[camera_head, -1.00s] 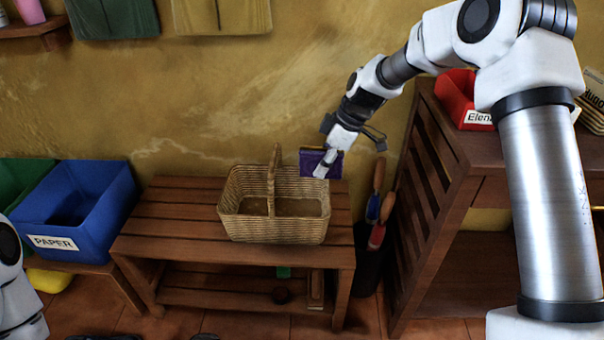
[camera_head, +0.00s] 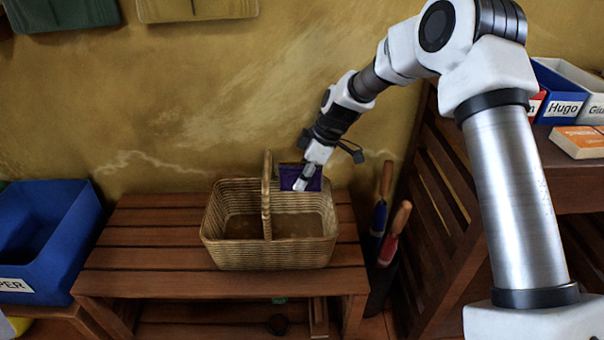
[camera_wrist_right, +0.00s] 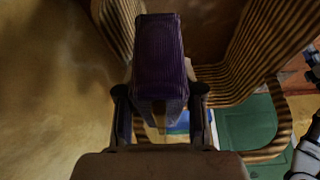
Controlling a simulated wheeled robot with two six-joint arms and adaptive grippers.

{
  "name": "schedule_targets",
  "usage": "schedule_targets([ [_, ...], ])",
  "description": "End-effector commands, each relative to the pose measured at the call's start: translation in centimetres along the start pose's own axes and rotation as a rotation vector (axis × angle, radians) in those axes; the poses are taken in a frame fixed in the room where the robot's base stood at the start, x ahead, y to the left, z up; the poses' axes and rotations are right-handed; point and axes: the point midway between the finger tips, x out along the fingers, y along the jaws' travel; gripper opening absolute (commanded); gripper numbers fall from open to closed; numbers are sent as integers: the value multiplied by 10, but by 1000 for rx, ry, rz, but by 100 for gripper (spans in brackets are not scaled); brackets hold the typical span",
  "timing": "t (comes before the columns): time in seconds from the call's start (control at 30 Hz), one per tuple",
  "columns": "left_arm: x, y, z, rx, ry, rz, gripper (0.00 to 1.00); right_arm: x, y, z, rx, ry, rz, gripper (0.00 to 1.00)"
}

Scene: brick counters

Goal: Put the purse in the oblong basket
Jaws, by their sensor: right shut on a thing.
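The small purple purse (camera_head: 290,174) is in my right gripper (camera_head: 303,180), at the right rear of the oblong wicker basket (camera_head: 268,254). In the right wrist view the purse (camera_wrist_right: 159,52) sits between the two fingers of the gripper (camera_wrist_right: 161,100), with the basket's woven sides (camera_wrist_right: 262,52) around it. In the head view the purse overlaps the basket's rear rim, right of the arched handle. I cannot tell how far it is above the rim. The basket stands upright on the bench, its visible inside empty. My left gripper is not in view.
The wooden slatted bench (camera_head: 140,256) has free room left of the basket. A blue bin (camera_head: 55,240) stands at the left. Tools with wooden handles (camera_head: 397,218) stand right of the bench, beside a brown shelf (camera_head: 462,245). The wall is close behind.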

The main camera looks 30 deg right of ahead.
Motion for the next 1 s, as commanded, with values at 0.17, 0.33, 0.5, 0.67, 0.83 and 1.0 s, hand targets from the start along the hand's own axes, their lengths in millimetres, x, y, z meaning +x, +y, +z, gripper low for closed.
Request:
schedule_targets([
  [0.17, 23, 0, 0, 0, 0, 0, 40, 25, 0, 11, 1, 0, 0, 0],
  [0.33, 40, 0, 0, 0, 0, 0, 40, 44, 0, 18, 2, 0, 1, 0],
  [0.5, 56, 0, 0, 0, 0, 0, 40, 62, 0, 26, 2, 1, 1, 0],
  [0.67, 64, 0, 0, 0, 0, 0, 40, 72, 1, 30, 1, 1, 1, 0],
  [0.83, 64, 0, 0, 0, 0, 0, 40, 72, 1, 30, 1, 1, 1, 0],
  [1.0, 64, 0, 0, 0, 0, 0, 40, 72, 1, 30, 1, 1, 1, 47],
])
